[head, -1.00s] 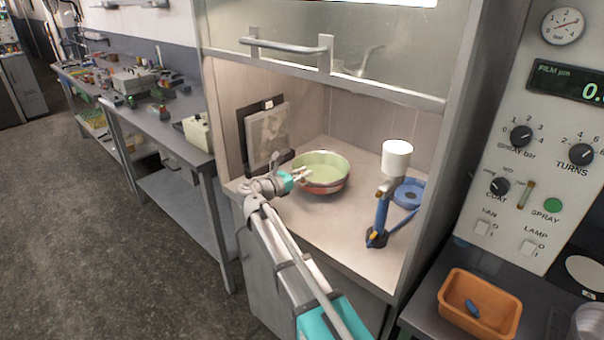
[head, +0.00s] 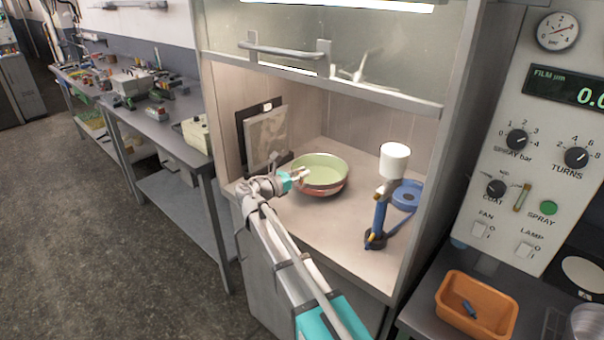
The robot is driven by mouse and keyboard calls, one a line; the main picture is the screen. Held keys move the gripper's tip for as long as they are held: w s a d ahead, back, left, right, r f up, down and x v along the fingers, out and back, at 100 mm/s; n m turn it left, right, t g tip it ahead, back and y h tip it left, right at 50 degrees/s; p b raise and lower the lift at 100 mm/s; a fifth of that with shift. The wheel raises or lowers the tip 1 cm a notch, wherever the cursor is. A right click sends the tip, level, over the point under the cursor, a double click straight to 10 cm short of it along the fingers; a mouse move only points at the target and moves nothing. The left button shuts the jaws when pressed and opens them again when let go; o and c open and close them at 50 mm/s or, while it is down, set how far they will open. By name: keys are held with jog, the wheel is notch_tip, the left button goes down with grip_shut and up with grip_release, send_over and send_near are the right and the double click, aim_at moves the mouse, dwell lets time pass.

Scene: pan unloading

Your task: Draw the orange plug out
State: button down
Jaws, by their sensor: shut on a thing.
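A round pan (head: 322,192), pale green inside and reddish outside, stands on the floor of the open booth. I cannot clearly see an orange plug in this view. I cannot tell whether the fingers touch the pan.
A blue spray gun with a white cup (head: 395,160) stands right of the pan, beside a blue round thing (head: 408,195). A framed panel (head: 265,137) leans at the booth's left wall. The raised sash (head: 340,85) hangs above. An orange tray (head: 477,305) is outside, lower right.

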jog(key=shift+r+p, duration=0.4)
jog(key=shift+r, duration=0.05)
dwell(0.5)
jog(key=shift+r+p, duration=1)
